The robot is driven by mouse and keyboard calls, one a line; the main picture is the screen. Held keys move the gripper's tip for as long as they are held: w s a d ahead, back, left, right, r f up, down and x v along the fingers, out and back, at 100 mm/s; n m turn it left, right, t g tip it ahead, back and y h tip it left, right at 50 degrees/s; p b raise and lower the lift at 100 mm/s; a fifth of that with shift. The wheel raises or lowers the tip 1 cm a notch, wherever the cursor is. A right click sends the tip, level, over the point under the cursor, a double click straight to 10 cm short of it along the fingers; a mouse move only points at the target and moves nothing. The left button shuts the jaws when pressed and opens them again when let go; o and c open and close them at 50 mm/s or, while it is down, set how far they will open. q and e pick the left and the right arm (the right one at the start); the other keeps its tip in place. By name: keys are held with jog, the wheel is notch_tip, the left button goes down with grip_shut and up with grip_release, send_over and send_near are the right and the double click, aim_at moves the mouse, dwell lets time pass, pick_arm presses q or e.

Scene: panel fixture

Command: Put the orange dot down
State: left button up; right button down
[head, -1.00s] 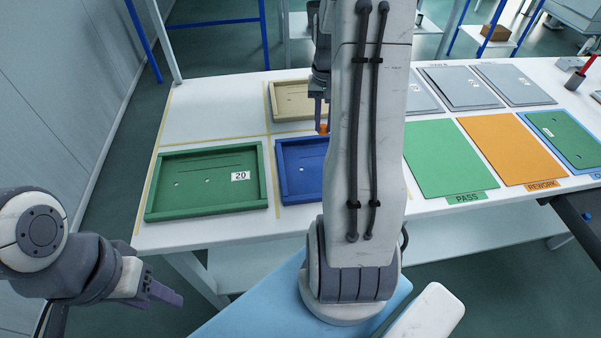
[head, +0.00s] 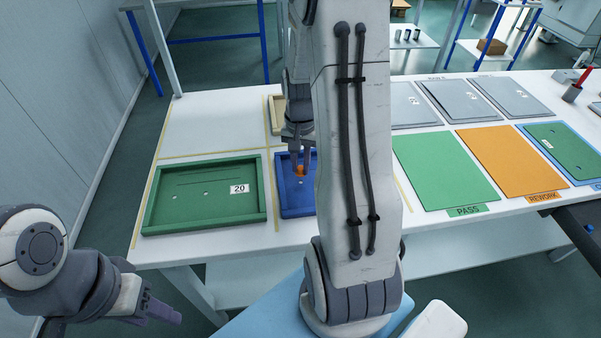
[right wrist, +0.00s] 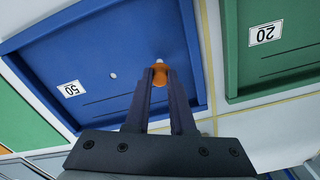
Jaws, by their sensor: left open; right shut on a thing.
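The orange dot (head: 299,170) is between the fingers of my right gripper (head: 299,160), over the blue tray (head: 296,212). In the right wrist view the orange dot (right wrist: 158,88) shows between the fingertips of my right gripper (right wrist: 159,74), beside a small white spot on the blue tray (right wrist: 110,45). I cannot tell whether the dot touches the tray floor. My own arm hides the right part of the blue tray in the head view. My left gripper (head: 168,313) is open and empty, off the table at the lower left.
A green tray (head: 155,219) marked 20 stands left of the blue one. A beige tray (head: 275,115) is behind. Green PASS (head: 445,168) and orange REWORK (head: 510,160) areas lie bare at right. Grey panels (head: 455,100) lie behind them.

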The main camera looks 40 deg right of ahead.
aim_at(301, 168)
notch_tip(301, 168, down, 4)
jog(key=shift+r, duration=0.25)
jog(key=c, duration=0.7)
grip_release()
jog(key=shift+r, duration=0.1)
notch_tip(301, 168, up, 12)
jog(key=shift+f+p, duration=0.1)
jog(key=shift+p, duration=0.45)
